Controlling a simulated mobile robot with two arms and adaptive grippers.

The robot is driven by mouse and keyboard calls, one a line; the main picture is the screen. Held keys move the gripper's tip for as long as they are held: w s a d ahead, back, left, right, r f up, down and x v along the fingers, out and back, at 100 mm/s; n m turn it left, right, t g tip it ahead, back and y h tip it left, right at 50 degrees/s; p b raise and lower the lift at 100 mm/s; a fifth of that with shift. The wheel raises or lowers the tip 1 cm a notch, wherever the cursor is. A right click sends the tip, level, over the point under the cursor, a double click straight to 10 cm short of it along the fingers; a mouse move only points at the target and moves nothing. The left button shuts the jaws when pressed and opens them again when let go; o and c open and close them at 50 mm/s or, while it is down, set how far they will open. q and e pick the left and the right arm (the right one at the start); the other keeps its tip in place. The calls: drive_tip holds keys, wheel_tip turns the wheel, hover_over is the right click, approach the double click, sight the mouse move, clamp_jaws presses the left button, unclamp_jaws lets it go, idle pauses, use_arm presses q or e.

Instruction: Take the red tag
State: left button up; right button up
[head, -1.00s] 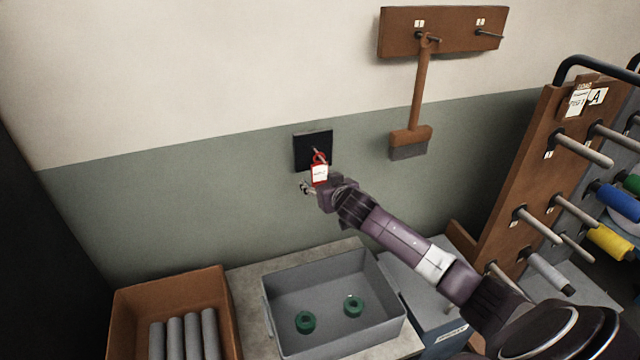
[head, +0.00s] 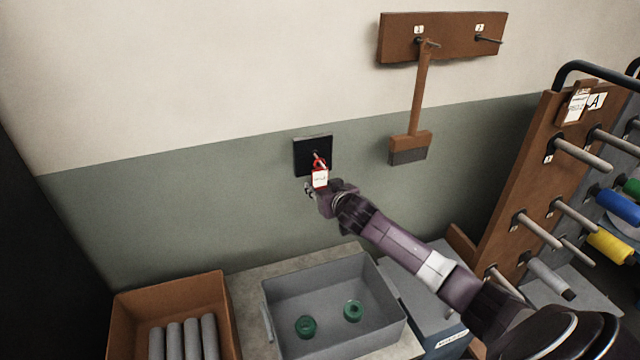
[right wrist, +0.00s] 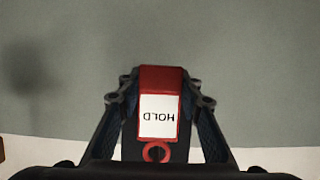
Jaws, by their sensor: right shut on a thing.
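The red tag (head: 320,178) has a white label and hangs at a peg on a small black plate (head: 312,153) on the wall. In the right wrist view the tag (right wrist: 158,112) fills the space between the fingers, and its label reads HOLD upside down. My right gripper (head: 316,191) is shut on the tag, just below the plate. In the head view the tag's red ring is still at the peg; whether it is around it I cannot tell. My left gripper is not in view.
Below are a grey bin (head: 270,300) with two green rings (head: 306,327) and a brown box (head: 125,305) with grey rolls. A brush (head: 410,145) hangs from a wooden rail (head: 450,35). A spool rack (head: 515,180) stands at the right.

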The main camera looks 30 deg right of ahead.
drive_tip(key=shift+p+v, duration=0.7)
drive_tip(key=shift+v, duration=0.2)
drive_tip(key=shift+s+a+r+p, duration=0.15)
drive_tip(key=shift+s+p, duration=0.25)
drive_tip(key=shift+s, duration=0.4)
drive_tip(key=shift+s+a+p, duration=0.25)
drive_tip(key=shift+s+p, duration=0.2)
drive_tip(key=shift+s, duration=0.35)
drive_tip(key=shift+s+a+r+p, duration=0.15)
drive_tip(key=shift+s+p, duration=0.25)
drive_tip(key=shift+s, duration=0.4)
drive_tip(key=shift+f, duration=0.15)
